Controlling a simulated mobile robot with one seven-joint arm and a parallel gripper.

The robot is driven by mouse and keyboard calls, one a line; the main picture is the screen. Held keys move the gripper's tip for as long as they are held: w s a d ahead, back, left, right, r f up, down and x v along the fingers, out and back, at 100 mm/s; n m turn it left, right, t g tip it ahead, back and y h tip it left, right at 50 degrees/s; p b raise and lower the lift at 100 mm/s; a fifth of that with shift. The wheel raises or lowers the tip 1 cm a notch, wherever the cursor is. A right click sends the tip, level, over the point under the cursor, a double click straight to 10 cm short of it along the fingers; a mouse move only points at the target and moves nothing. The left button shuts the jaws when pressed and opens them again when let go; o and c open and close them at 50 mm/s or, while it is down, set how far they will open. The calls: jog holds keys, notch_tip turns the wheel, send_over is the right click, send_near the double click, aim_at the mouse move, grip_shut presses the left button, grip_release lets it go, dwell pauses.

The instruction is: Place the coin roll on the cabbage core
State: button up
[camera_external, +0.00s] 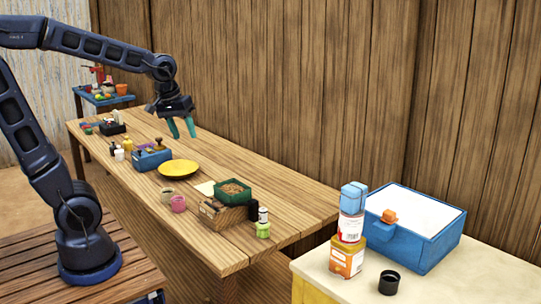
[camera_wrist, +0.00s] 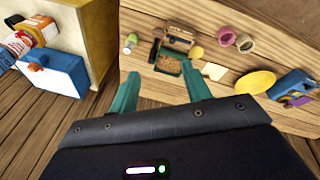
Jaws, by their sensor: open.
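I cannot pick out the coin roll or the cabbage core with certainty; small items on the wooden table (camera_external: 128,181) are too small to name surely. My gripper (camera_external: 182,128) hangs above the far part of the table, its two teal fingers apart and nothing between them. In the wrist view the open fingers (camera_wrist: 160,76) are also empty. A pink round pot-like piece (camera_external: 178,204) and a beige one (camera_external: 167,194) stand near the table's front edge; both also show in the wrist view, pink (camera_wrist: 245,44) and beige (camera_wrist: 226,36).
A yellow plate (camera_external: 179,168), a blue box (camera_external: 152,161), a green tray (camera_external: 246,194) of brown bits, a wooden box (camera_external: 222,217) and a green bottle (camera_external: 263,230) stand on the table. A wooden wall stands behind.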

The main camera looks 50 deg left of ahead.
jog(key=s+a+m, duration=0.1)
jog(key=s+m, duration=0.2)
jog(key=s, duration=0.3)
jog(key=s+a+r+m+t, duration=0.1)
jog(key=s+a+m, duration=0.1)
jog(key=s, duration=0.3)
jog(key=shift+s+r+m+y, duration=0.15)
jog(key=shift+s+m+y, duration=0.2)
jog(key=shift+m+y, duration=0.05)
